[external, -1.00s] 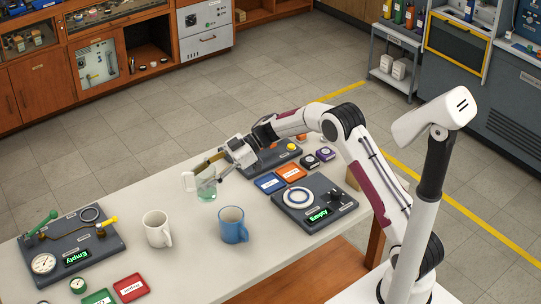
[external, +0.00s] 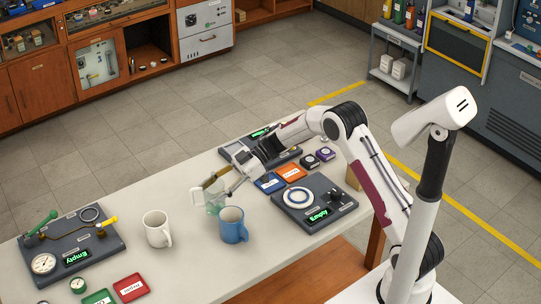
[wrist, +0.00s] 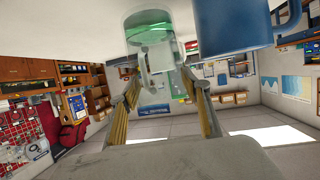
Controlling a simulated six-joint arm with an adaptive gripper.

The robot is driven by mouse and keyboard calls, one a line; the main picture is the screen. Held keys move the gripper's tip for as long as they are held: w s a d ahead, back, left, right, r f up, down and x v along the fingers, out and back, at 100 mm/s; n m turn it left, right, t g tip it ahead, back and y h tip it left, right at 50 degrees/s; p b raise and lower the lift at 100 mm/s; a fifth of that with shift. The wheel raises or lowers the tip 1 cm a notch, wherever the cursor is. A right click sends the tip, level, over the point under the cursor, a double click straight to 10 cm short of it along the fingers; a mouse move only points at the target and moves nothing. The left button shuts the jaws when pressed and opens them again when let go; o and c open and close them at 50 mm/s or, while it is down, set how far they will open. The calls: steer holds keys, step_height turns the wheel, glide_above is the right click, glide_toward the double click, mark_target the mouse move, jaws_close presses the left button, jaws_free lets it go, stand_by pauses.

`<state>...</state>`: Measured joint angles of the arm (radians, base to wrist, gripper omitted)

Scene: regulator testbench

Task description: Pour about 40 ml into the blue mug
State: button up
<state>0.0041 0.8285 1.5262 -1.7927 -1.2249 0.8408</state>
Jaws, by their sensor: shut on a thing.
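A clear jug (external: 213,199) with green liquid is held in my gripper (external: 222,185), above the table, just behind and left of the blue mug (external: 232,229). The blue mug stands upright on the table; its inside cannot be judged. In the wrist view, my gripper (wrist: 165,88) has its fingers on the jug (wrist: 155,50), and green liquid shows in it. The blue mug (wrist: 232,22) is close beside the jug in that view. I cannot tell how far the jug is tilted or whether liquid is flowing.
A white mug (external: 157,231) stands left of the blue mug. A test panel (external: 318,205) with an "Empty" display lies to the right, and another panel (external: 82,228) at the left. Blue and orange trays (external: 270,182) lie behind. The table between the mugs is clear.

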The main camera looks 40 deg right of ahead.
steer(key=shift+r, duration=0.1)
steer(key=s+r+n+t+y, duration=0.1)
steer(key=s+r+n+t, duration=0.3)
steer(key=n, duration=0.5)
steer(key=shift+s+r+t+y, duration=0.2)
steer(key=shift+s+t+y, duration=0.35)
steer(key=shift+s, duration=0.8)
steer(key=shift+s+a+r+n+t, duration=0.1)
steer(key=shift+s+r+n+t, duration=0.15)
steer(key=shift+n+t, duration=0.4)
steer(key=shift+w+f+n+y, duration=0.1)
steer(key=shift+f+n+y, duration=0.15)
steer(key=shift+n, duration=0.2)
steer(key=shift+w+d, duration=0.15)
steer(key=shift+d, duration=0.05)
steer(key=shift+w+d, duration=0.6)
steer(key=shift+w, duration=0.05)
